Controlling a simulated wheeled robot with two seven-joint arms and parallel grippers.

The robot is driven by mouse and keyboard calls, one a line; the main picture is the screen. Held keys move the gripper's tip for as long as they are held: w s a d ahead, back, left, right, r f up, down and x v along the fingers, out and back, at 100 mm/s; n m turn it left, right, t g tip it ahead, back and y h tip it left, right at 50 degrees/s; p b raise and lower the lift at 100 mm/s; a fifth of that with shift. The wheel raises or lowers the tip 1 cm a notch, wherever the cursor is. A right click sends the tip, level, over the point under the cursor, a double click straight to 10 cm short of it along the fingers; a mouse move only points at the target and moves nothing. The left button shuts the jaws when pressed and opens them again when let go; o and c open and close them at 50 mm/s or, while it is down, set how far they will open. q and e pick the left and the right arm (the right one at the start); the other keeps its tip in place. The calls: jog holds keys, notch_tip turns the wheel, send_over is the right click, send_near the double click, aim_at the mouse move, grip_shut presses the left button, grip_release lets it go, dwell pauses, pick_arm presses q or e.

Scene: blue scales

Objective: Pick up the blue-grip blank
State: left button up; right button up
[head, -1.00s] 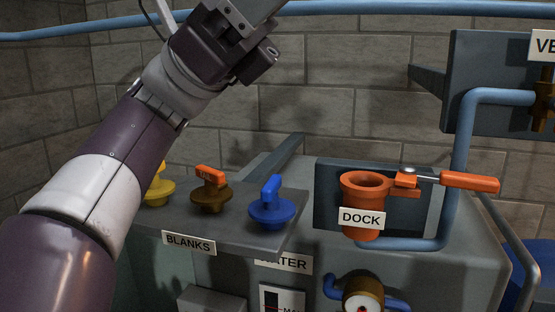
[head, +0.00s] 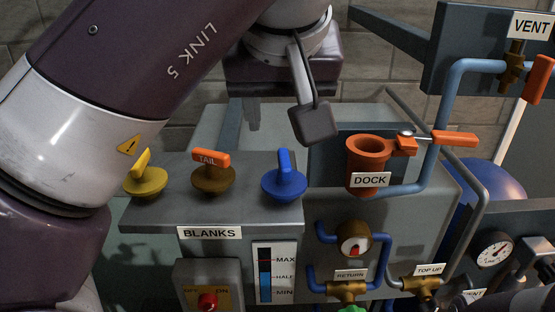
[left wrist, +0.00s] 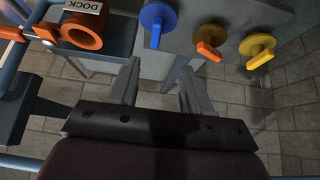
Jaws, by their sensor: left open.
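The blue-grip blank (head: 285,178) stands upright at the right end of the blanks shelf (head: 240,216), its blue grip on a round blue base. In the left wrist view the blue-grip blank (left wrist: 158,20) is at the top, beyond the fingertips and apart from them. My left gripper (head: 254,118) is above and behind the shelf in the head view, partly covered by its own wrist parts. In the left wrist view the left gripper (left wrist: 159,68) has its fingers spread with nothing between them. My right gripper is not seen.
A brown blank with an orange grip (head: 211,172) and a yellow blank (head: 146,178) stand left of the blue one. The orange dock cup (head: 368,152) with its lever is to the right. Blue pipes and the vent valve (head: 512,66) are farther right.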

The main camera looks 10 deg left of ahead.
pick_arm(q)
send_over(283, 158)
jog(key=s+d, duration=0.1)
jog(key=s, duration=0.1)
jog(key=f, duration=0.5)
jog(key=shift+s+d, duration=0.2)
jog(key=x, duration=0.3)
jog(key=p+x, duration=0.1)
jog(key=x, duration=0.1)
jog(key=shift+s+a+f, duration=0.25)
jog(key=shift+a+f, duration=0.1)
jog(key=shift+f, duration=0.05)
jog(key=shift+w+d+f, duration=0.25)
jog(key=shift+w, duration=0.1)
jog(key=shift+a, duration=0.2)
grip_shut()
jog(key=shift+s+r, duration=0.1)
jog(key=shift+s, duration=0.05)
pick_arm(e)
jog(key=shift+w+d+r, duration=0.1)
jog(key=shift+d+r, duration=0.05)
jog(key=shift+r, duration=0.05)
